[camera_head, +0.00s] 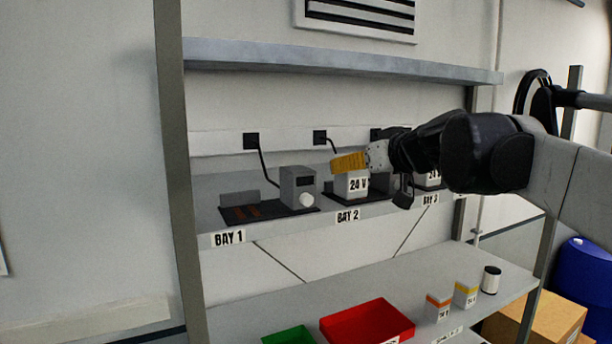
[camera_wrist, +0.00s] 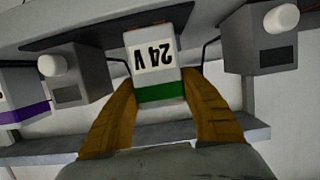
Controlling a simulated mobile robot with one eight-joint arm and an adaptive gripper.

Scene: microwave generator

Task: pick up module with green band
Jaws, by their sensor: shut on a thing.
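The module with the green band (camera_wrist: 160,92) is a white-grey box marked 24 V, which appears upside down in the wrist view. My gripper (camera_wrist: 158,80) has its two yellow-orange fingers on either side of the module, shut on it near the green band. In the head view my gripper (camera_head: 349,162) is at the top of the 24 V module (camera_head: 357,186) at Bay 2. The fingers hide the band there. I cannot tell whether the module still touches its dock.
Grey units with white knobs (camera_head: 298,187) (camera_wrist: 280,40) stand close on both sides. A purple-banded module (camera_wrist: 22,113) is at the wrist view's left. Another 24 V module (camera_head: 433,177) is at Bay 3. An upper shelf (camera_head: 330,60) hangs above. Red (camera_head: 365,322) and green (camera_head: 288,336) bins are below.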

